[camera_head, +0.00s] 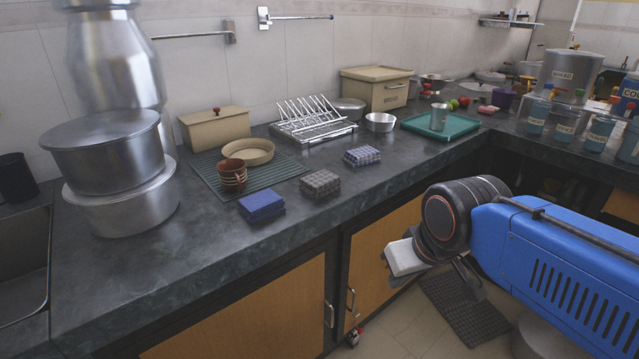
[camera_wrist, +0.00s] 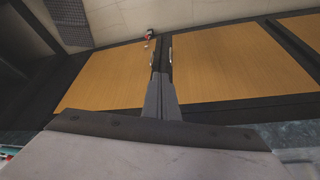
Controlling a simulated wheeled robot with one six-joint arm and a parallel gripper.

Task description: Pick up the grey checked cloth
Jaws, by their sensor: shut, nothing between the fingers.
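The grey checked cloth (camera_head: 320,184) is a folded, thick square lying on the dark counter near its front edge. It sits between a plain blue folded cloth (camera_head: 261,205) and a blue-and-white checked folded cloth (camera_head: 361,156). My gripper is shut and empty; its closed fingers (camera_wrist: 161,97) show in the wrist view against the cabinet doors. In the head view my arm reaches in from the right, with its end in front of the counter, to the right of and lower than the cloth. The cloth is not visible in the wrist view.
A ribbed mat (camera_head: 205,181) with brown cups (camera_head: 232,175) and a round tan dish (camera_head: 247,152) lies behind the cloths. A wire rack (camera_head: 312,122) and a green tray (camera_head: 440,127) stand further back. Large steel pots (camera_head: 105,150) stand at left. Cabinet doors (camera_wrist: 225,72) face my gripper.

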